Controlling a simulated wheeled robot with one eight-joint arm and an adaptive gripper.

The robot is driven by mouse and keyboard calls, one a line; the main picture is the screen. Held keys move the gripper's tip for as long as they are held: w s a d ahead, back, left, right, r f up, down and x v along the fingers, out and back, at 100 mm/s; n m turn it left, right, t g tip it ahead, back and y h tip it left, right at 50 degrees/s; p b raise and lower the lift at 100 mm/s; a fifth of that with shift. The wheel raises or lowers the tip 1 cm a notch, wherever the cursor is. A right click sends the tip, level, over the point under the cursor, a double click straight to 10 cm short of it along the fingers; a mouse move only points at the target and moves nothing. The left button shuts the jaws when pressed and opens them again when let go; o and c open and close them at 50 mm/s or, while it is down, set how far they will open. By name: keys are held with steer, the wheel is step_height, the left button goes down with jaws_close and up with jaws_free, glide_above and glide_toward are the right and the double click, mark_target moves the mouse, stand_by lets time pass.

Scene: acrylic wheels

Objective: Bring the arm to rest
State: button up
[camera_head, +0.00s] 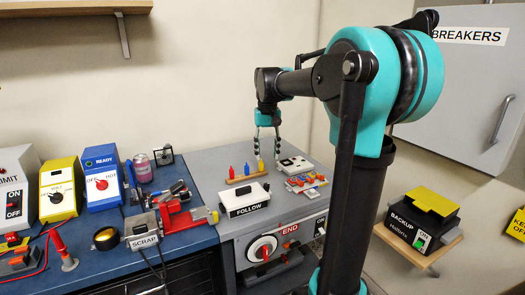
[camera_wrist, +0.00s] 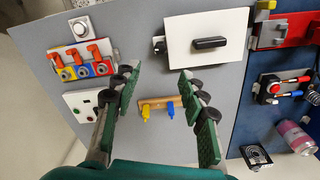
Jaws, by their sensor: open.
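My gripper (camera_head: 267,152) hangs from my arm above the grey bench (camera_head: 200,168), its fingers pointing down. In the wrist view my gripper (camera_wrist: 156,75) is open, with a wide gap between the green-padded fingers and nothing held there. A wooden strip (camera_head: 233,181) with red, blue and yellow pegs lies on the bench just beside and below the fingertips in the head view. In the wrist view the strip (camera_wrist: 173,99) shows between the fingers with a blue and a yellow peg visible. My right finger may hide part of it.
A white-topped FOLLOW box (camera_head: 244,198), a panel with coloured levers (camera_head: 306,183) and a small white box (camera_head: 294,164) surround the strip. The blue bench at left is crowded. A BACKUP box (camera_head: 412,236) and grey BREAKERS cabinet (camera_head: 455,100) stand at right.

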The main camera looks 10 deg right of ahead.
steer(key=s+f, duration=0.3)
steer(key=s+d+f+t, duration=0.1)
steer(key=s+f, duration=0.2)
steer(key=f, duration=0.1)
steer(key=s+d+f+t, duration=0.1)
steer(key=s+f, duration=0.2)
steer(key=f, duration=0.1)
steer(key=shift+d+f, duration=0.1)
steer(key=shift+f, duration=0.05)
steer(key=s+d+f+t, duration=0.1)
steer(key=s+f+t, duration=0.1)
steer(key=s+f, duration=1)
steer(key=shift+s+d+n, duration=0.3)
steer(key=shift+s, duration=0.3)
